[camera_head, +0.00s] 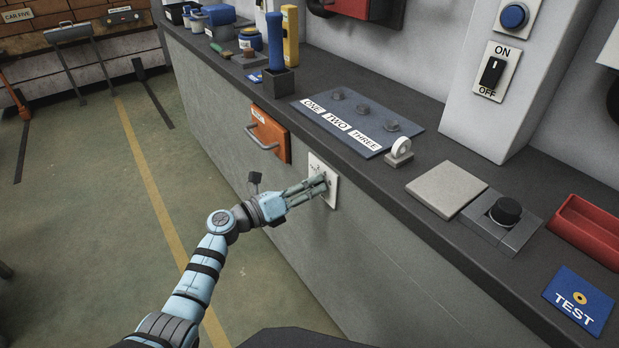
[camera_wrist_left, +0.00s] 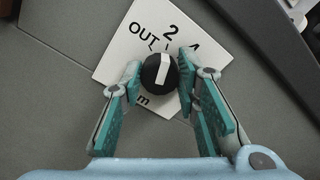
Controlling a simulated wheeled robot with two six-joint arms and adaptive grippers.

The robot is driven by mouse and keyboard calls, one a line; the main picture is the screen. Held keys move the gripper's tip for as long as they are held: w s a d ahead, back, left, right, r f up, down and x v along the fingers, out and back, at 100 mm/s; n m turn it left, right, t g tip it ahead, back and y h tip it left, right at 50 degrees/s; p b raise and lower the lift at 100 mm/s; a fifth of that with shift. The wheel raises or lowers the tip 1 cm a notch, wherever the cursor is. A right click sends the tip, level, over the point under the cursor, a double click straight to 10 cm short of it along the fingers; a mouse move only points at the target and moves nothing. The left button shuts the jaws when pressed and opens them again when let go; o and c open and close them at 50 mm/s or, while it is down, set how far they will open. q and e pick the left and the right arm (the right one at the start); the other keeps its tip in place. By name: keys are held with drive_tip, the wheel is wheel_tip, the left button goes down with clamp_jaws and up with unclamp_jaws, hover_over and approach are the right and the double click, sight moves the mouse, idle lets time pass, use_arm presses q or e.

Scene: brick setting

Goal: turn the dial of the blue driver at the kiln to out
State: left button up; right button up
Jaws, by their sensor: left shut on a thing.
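A black round dial (camera_wrist_left: 159,74) with a white pointer stripe sits on a white plate (camera_wrist_left: 117,62) marked OUT, 2 and 4, with other marks hidden. In the head view, the left gripper (camera_head: 325,182) reaches the white plate (camera_head: 331,171) on the counter's front face and mostly hides the dial. A tall blue thing (camera_head: 275,42) stands in a dark block on the counter. My right gripper is not in view.
An orange panel with a handle (camera_head: 268,133) is on the counter front, left of the plate. The counter top bears a ONE TWO THREE board (camera_head: 365,118), a black knob (camera_head: 505,211), a red tray (camera_head: 590,228) and a TEST card (camera_head: 580,300). The floor at left is mostly clear.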

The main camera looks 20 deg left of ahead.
use_arm(q)
drive_tip(key=n+p, duration=0.4)
drive_tip(key=n, duration=0.3)
drive_tip(key=shift+n, duration=0.3)
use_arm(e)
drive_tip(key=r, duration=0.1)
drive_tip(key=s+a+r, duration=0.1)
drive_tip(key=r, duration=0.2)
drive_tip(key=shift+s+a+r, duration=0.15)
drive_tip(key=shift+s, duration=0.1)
use_arm(q)
drive_tip(key=shift+f, duration=0.1)
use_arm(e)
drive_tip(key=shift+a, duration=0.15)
use_arm(q)
drive_tip(key=o, duration=1.2)
drive_tip(key=shift+c, duration=0.2)
